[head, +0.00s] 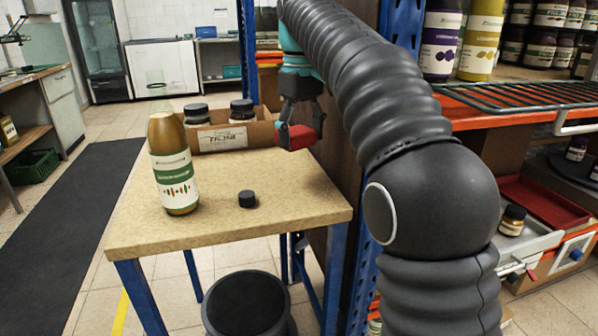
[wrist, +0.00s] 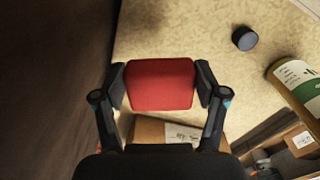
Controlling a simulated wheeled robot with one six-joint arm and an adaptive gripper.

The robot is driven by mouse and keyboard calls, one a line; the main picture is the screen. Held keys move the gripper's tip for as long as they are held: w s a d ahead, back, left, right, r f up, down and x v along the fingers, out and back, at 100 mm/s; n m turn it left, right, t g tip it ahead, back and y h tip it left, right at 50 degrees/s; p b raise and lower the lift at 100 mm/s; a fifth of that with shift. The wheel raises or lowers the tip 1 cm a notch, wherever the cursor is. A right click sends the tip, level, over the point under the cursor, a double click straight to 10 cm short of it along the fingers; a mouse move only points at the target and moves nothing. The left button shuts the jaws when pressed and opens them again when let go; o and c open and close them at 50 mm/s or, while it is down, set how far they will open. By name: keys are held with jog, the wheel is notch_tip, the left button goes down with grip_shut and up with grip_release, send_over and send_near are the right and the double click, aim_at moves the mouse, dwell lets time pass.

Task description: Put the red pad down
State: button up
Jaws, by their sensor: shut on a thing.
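My gripper (head: 302,118) is shut on the red pad (head: 298,137) and holds it over the back right part of the wooden table (head: 275,185). In the wrist view the red pad (wrist: 161,84) sits between the two fingers of my gripper (wrist: 160,86), one on each side. Bare tabletop (wrist: 190,30) shows beyond it. The pad looks to be above the surface, but the exact gap is hard to tell.
A tall bottle (head: 172,165) with a green and white label stands on the table's left. A small black cap (head: 247,198) lies near the middle. A cardboard box (head: 222,137) with dark-lidded jars stands at the back. The front right tabletop is clear. A shelf upright is close on the right.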

aim_at(302, 133)
jog(key=shift+d+f+b, duration=0.1)
jog(key=shift+f+b, duration=0.9)
jog(key=shift+f, duration=2.85)
jog(key=shift+f, duration=0.1)
jog(key=o, duration=1)
notch_tip(302, 133, up, 12)
jog(key=p, duration=0.4)
jog(key=shift+f, duration=0.25)
jog(key=shift+r, duration=0.4)
jog(key=shift+s, duration=0.1)
